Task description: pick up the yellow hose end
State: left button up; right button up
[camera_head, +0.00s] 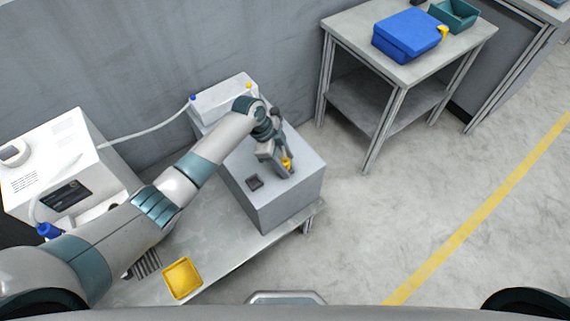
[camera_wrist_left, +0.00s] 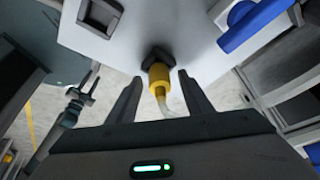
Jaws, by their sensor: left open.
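The yellow hose end (camera_head: 286,163) is at the top of the grey box (camera_head: 268,205), partly hidden by my gripper in the head view. In the left wrist view the yellow hose end (camera_wrist_left: 159,76) sits at a dark socket (camera_wrist_left: 157,57), with a pale hose (camera_wrist_left: 163,102) trailing from it. My left gripper (camera_head: 283,166) is open. In the left wrist view its fingers (camera_wrist_left: 159,82) stand on either side of the hose end, with gaps visible. An arm at the left of that view, apparently my right one, has a small gripper (camera_wrist_left: 80,95); its jaw state is unclear.
A second, empty dark square socket (camera_head: 254,182) is on the box. A white machine (camera_head: 65,170) stands left, with a pale hose (camera_head: 150,130) behind my arm. A yellow tray (camera_head: 182,278) lies on the bench. A blue case (camera_head: 408,40) rests on another table. Floor at right is clear.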

pick_arm(q)
jog(key=shift+c, duration=0.3)
jog(key=c, duration=1.1)
